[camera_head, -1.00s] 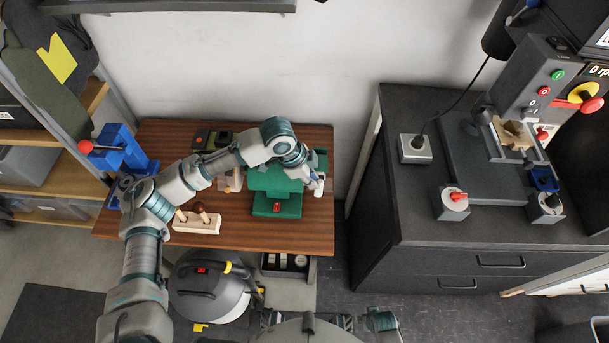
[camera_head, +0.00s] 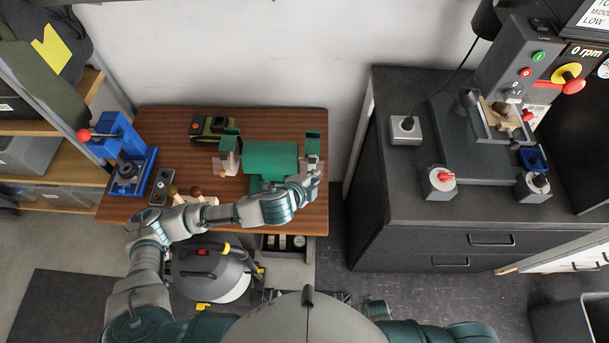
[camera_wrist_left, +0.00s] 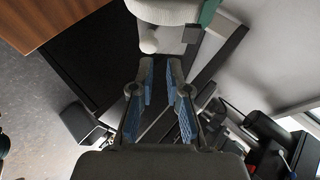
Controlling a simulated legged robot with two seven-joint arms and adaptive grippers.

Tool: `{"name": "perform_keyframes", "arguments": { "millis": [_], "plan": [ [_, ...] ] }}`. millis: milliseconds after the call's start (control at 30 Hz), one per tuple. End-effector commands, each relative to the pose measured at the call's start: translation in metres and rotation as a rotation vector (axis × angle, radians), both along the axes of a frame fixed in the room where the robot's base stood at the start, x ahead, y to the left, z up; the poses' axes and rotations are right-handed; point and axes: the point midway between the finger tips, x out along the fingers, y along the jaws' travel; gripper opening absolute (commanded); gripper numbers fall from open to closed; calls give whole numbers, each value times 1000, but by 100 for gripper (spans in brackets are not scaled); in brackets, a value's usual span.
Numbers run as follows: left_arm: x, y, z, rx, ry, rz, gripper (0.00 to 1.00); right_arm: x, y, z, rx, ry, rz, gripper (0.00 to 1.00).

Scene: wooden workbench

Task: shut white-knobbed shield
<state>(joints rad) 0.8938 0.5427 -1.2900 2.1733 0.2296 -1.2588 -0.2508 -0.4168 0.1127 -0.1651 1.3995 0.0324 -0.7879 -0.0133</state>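A green bench grinder (camera_head: 271,158) stands at the right of the wooden bench. A green upright shield (camera_head: 312,142) is at its right end, another shield (camera_head: 230,140) at its left end. In the left wrist view a white knob (camera_wrist_left: 148,46) shows beside the pale wheel housing (camera_wrist_left: 168,10). My left gripper (camera_head: 310,182) is at the grinder's right end, on the near side. In the wrist view (camera_wrist_left: 161,62) its blue-padded fingers are apart and empty, with the knob just beyond the tips. My right gripper is not in view.
A blue press with a red-tipped lever (camera_head: 128,150) stands at the bench's left. A wooden block with knobbed handles (camera_head: 188,196) is partly behind my left arm. A dark green boxed tool (camera_head: 214,126) lies at the back. A dark cabinet (camera_head: 405,208) stands to the right, across a gap.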

Motion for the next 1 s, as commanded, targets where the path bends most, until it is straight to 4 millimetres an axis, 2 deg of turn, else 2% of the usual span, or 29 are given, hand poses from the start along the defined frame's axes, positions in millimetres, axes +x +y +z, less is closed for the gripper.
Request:
{"name": "perform_keyframes", "arguments": {
  "millis": [33,67,100,433,800,1000],
  "plan": [
    [0,3,0,0,3,1,36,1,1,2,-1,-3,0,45],
    [0,4,0,-1,3,2,43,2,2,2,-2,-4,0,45],
    [0,7,-1,-2,3,3,45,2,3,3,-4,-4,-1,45],
    [-4,20,1,-9,6,6,45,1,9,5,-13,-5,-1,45],
    [-45,22,38,6,5,1,45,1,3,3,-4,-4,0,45],
    [-52,28,43,5,6,2,45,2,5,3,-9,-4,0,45]
  ]
}}
